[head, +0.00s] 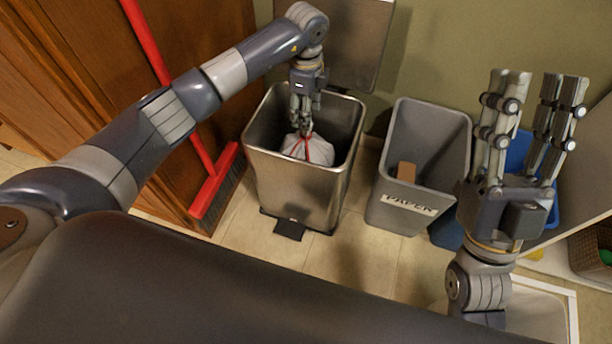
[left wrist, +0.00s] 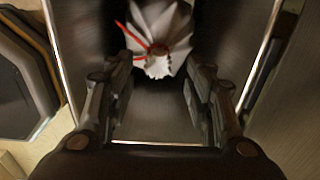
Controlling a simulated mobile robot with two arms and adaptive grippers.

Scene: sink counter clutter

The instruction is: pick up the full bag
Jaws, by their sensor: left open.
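The full bag (head: 293,147) is white, gathered at the top with a red tie, and sits inside the metal pedal bin (head: 262,181). In the left wrist view the bag (left wrist: 165,22) shows its pleated neck and red tie. My left gripper (head: 303,127) points down into the bin, right above the bag. In the left wrist view its open fingers (left wrist: 163,72) are apart, with the bag's neck at or just beyond the tips; contact is unclear. The bag's lower part is hidden in the bin. My right gripper (head: 538,88) is open and empty, fingers upward, at the right.
The bin's lid (head: 345,40) stands open behind. A grey paper bin (head: 405,205) with a brown item (head: 406,171) inside stands to its right, and a blue bin (head: 517,150) is further right. A red broom (head: 213,190) leans on the wooden cabinet (head: 95,60) at left.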

